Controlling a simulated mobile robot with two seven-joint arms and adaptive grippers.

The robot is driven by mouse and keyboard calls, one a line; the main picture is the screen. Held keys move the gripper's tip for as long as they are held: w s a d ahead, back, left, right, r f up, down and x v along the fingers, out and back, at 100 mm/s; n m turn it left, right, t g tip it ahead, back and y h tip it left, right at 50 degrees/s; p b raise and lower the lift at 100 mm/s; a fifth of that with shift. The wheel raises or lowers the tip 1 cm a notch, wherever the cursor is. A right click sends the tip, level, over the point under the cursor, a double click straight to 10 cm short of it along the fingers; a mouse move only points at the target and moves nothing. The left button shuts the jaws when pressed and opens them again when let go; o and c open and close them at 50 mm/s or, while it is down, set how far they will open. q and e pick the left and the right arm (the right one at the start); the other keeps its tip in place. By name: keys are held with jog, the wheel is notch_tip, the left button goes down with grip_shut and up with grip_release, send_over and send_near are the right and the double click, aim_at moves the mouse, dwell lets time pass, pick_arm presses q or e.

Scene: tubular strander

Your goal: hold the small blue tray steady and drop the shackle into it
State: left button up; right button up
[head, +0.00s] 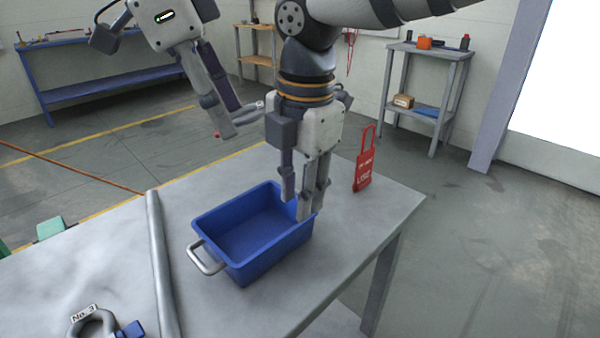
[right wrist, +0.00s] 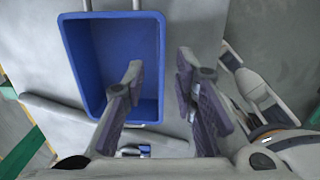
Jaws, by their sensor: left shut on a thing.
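The small blue tray (head: 222,262) stands upright and looks empty on the grey table, its metal handle towards the left. My right gripper (head: 305,198) points down at the tray's right side. In the right wrist view its fingers (right wrist: 160,75) are spread, with one over the blue tray (right wrist: 75,60) and one outside it; contact with the wall is unclear. My left gripper (head: 238,118) is raised up and left of the tray, shut on a small grey piece, apparently a shackle, mostly hidden by the fingers. Another shackle (head: 90,322), labelled No. 3, lies at the table's front left.
A long grey bar (head: 158,260) lies on the table left of the tray. The tabletop (head: 345,225) right of the tray is clear. A blue bench (head: 110,82) and a shelf stand (head: 430,60) are farther back.

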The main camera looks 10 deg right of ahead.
aim_at(297, 245)
jog(key=f, duration=0.8)
jog(key=shift+w+a+f, duration=0.15)
jog(key=shift+w+f, duration=0.1)
jog(key=shift+f, duration=0.15)
jog(key=shift+c, duration=0.6)
grip_shut()
